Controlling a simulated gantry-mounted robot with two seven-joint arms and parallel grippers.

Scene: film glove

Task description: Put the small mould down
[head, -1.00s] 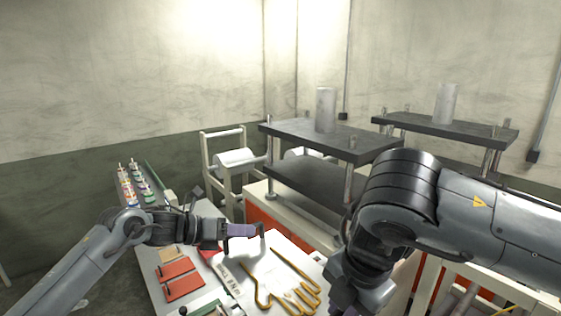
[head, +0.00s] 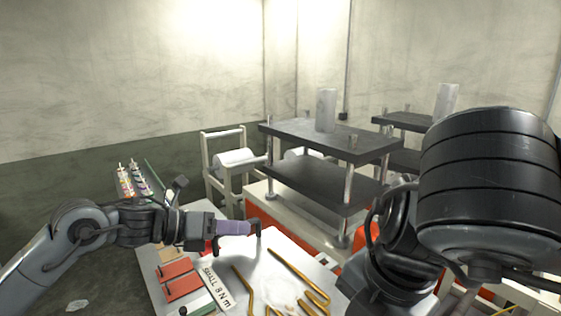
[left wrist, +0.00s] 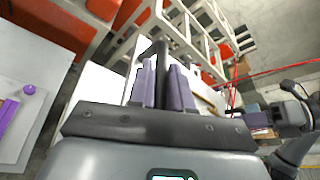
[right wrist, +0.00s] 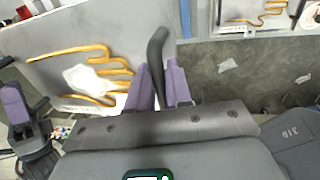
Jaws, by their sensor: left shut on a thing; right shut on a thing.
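The small mould (head: 262,262) is a pale flat plate with a brass glove-shaped outline and a whitish patch inside it. A label reading SMALL (head: 215,287) lies along its left side. My left gripper (head: 238,229) is shut on a dark bent handle at the plate's far edge; the handle also shows in the left wrist view (left wrist: 160,72). My right gripper (right wrist: 160,80) is shut on another dark handle (right wrist: 157,45) at the plate's edge. Its fingers are out of the head view. I cannot tell whether the plate's underside touches the bench.
Red and tan panels (head: 181,279) lie on the bench left of the plate. A rack of small coloured items (head: 133,180) stands farther back left. A press with a dark top plate (head: 328,137) stands behind, and a second press (head: 405,122) is behind my right arm.

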